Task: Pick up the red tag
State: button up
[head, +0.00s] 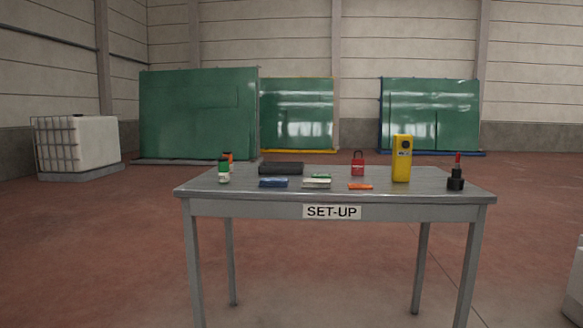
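I make out no clear flat red tag on the grey table (420,190), which has a "SET-UP" label on its front edge. A red padlock-shaped item (358,169) with a dark shackle stands upright near the table's back, right of centre. A flat orange-red piece (360,187) lies in front of it, near the front edge. It is too small to tell whether it is a tag. My gripper is not in view.
A tall yellow device (402,159) and a black item with a red top (456,173) stand at the right. A green-and-white bottle (224,171), an orange-topped bottle (229,160), a black case (281,168), a blue block (273,182) and a pale block (316,183) are leftward.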

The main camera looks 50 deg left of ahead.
aim_at(357, 165)
jog(key=u, duration=1.35)
